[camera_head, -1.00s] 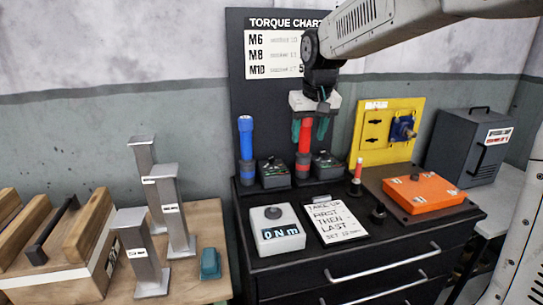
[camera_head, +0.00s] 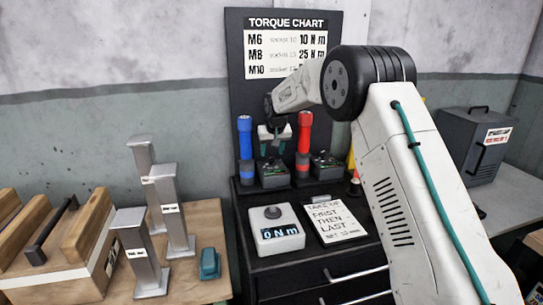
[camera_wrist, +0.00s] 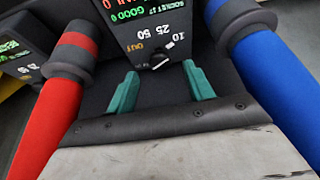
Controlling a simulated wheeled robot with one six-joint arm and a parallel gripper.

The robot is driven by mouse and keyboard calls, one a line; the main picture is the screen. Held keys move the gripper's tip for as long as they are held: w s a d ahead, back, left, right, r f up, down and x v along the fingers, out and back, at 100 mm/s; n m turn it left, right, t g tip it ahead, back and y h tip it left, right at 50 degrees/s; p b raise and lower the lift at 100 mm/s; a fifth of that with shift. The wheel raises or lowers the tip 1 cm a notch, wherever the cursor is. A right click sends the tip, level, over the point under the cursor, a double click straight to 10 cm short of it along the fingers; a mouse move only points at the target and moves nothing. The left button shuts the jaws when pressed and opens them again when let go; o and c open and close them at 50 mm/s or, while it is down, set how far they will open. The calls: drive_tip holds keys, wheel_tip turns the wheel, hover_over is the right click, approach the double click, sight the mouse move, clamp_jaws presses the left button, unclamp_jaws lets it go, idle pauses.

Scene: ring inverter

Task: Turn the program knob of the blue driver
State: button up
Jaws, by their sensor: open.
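The blue driver (camera_head: 246,140) stands upright at the left of the black cabinet; it is at the right of the wrist view (camera_wrist: 270,70). A dark control box (camera_head: 273,173) stands beside it, between it and the red driver (camera_head: 304,140). In the wrist view the box face (camera_wrist: 150,25) has a small dark program knob (camera_wrist: 160,61) by the marks 10, 25 and 50. I cannot tell its exact setting. My gripper (camera_wrist: 161,74) is open, its teal fingers apart and empty, with the knob seen between and just beyond their tips. Contact is not visible.
The red driver is close on the other side of my gripper, with a second control box (camera_head: 328,166) past it. A white 0 Nm display unit (camera_head: 276,236) and a clipboard (camera_head: 337,220) lie in front. My arm hides the cabinet's right part.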

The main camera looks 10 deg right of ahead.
sight(271, 158)
drive_tip(key=shift+x, duration=1.5)
drive_tip(key=c, duration=1)
drive_tip(key=shift+o, duration=0.2)
drive_tip(key=n, duration=0.1)
drive_tip(key=n+y, duration=0.1)
drive_tip(key=n, duration=0.2)
drive_tip(key=shift+w+d+n+y, duration=0.1)
drive_tip(key=shift+d+n+y, duration=0.2)
drive_tip(key=shift+y, duration=0.1)
drive_tip(key=n+g+y, duration=0.1)
drive_tip(key=n, duration=0.3)
drive_tip(key=shift+w+d+n, duration=0.1)
drive_tip(key=shift+n, duration=0.2)
